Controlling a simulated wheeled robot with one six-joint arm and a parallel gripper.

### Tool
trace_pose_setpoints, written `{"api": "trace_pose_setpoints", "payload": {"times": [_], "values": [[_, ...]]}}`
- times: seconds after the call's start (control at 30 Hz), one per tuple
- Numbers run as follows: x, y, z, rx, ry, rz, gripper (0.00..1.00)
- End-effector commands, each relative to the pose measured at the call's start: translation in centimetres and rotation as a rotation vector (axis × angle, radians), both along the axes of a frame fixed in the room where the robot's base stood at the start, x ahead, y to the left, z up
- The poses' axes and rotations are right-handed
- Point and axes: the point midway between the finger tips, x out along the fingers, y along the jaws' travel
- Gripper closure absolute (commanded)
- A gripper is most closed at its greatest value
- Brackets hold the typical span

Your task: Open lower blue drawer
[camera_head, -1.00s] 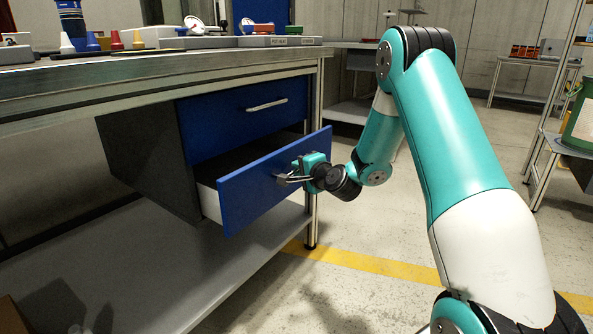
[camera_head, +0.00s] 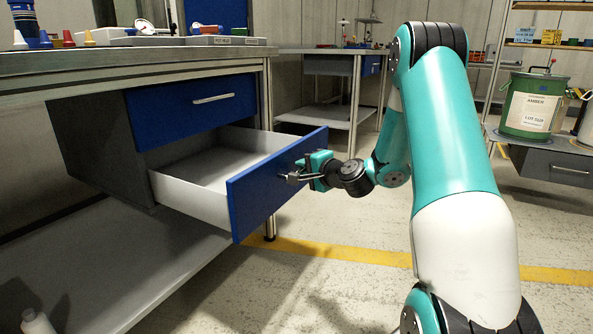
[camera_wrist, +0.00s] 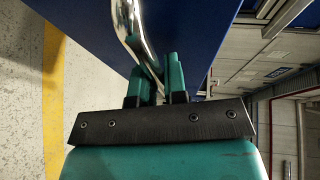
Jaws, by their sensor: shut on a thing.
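The lower blue drawer (camera_head: 255,192) is pulled well out of the cabinet under the workbench, and its pale, empty-looking inside shows. My gripper (camera_head: 298,177) is at the drawer's front, shut on its metal handle. In the wrist view the handle (camera_wrist: 133,32) runs between the green fingers (camera_wrist: 158,80), close against the blue front. The upper blue drawer (camera_head: 190,108) is closed, with its bar handle in plain view.
The workbench (camera_head: 120,62) carries small cones and grey trays. A green drum (camera_head: 535,105) stands on a shelf unit at the right. Another bench (camera_head: 330,65) stands behind. The floor around the yellow line (camera_head: 340,254) is clear.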

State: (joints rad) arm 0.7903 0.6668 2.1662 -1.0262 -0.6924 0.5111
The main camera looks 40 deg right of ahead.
Motion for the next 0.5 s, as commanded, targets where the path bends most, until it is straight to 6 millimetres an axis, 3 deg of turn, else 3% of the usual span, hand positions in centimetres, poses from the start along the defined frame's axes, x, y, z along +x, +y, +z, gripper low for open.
{"api": "trace_pose_setpoints", "payload": {"times": [0.4,0.43,0.5], "values": [[-0.12,0.25,-0.11,0.005,0.003,0.008,1.00],[-0.12,0.26,-0.10,0.005,0.003,0.008,0.80],[-0.11,0.25,-0.09,0.004,0.003,0.007,0.64]]}}
